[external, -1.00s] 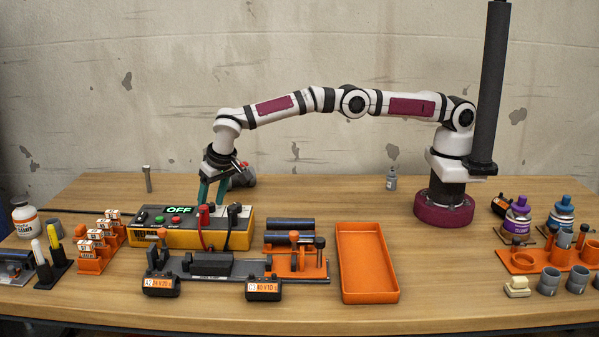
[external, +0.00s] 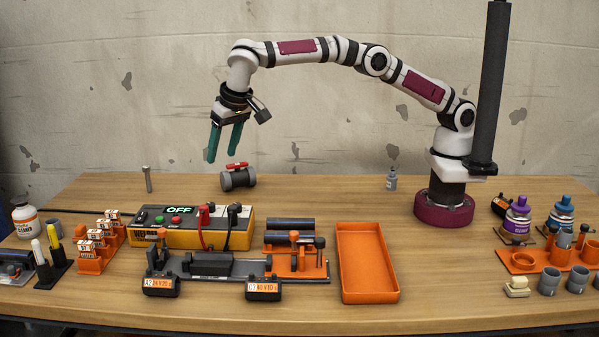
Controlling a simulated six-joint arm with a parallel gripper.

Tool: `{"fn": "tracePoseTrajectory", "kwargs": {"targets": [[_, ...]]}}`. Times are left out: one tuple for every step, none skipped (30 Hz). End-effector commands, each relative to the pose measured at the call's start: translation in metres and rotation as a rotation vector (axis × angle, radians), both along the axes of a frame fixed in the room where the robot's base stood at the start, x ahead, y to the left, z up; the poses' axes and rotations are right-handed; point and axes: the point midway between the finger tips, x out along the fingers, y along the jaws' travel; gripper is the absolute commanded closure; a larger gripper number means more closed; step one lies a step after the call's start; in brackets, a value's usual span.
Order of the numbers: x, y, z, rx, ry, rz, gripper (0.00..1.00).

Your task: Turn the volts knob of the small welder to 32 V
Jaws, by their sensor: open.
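The small welder (external: 150,239) is a yellow and grey box left of the table's middle. Its lit display (external: 180,210) reads OFF. A green button and a red button (external: 175,220) sit on its top panel, with a red plug and a black plug at the right end. The volts knob is too small to tell apart from the other controls. My gripper (external: 222,158) is open and empty, pointing down in the air above and behind the welder, apart from it.
A grey valve with a red handle (external: 238,178) stands behind the welder. In front are a clamp rig (external: 300,279) and two tags (external: 162,285) reading about 24 V and 40 V. An empty orange tray (external: 367,297) lies to the right. Orange labelled blocks (external: 95,262) stand left.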

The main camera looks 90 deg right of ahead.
Motion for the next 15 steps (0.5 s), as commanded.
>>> {"fn": "tracePoseTrajectory", "kwargs": {"targets": [[0.0,0.0,0.0,0.0,0.0,0.0,0.4],[0.0,0.0,0.0,0.0,0.0,0.0,0.4],[0.0,-0.001,0.0,0.0,0.001,0.01,0.4],[0.0,-0.004,0.001,-0.001,0.006,0.037,0.4],[0.0,-0.007,0.001,-0.001,0.012,0.085,0.4],[-0.001,-0.013,0.002,0.0,0.022,0.178,0.4],[-0.003,-0.018,0.002,0.0,0.026,0.254,0.4],[-0.005,-0.022,0.002,0.002,0.026,0.327,0.4],[-0.008,-0.027,0.002,0.003,0.023,0.412,0.4],[-0.011,-0.03,0.002,0.004,0.017,0.464,0.4],[-0.013,-0.032,0.002,0.003,0.01,0.508,0.4],[-0.015,-0.034,0.001,0.003,0.004,0.549,0.4],[-0.015,-0.035,-0.001,0.001,0.002,0.57,0.4],[-0.015,-0.036,-0.003,0.001,-0.001,0.581,0.4],[-0.013,-0.036,-0.008,0.001,-0.001,0.587,0.4]]}}
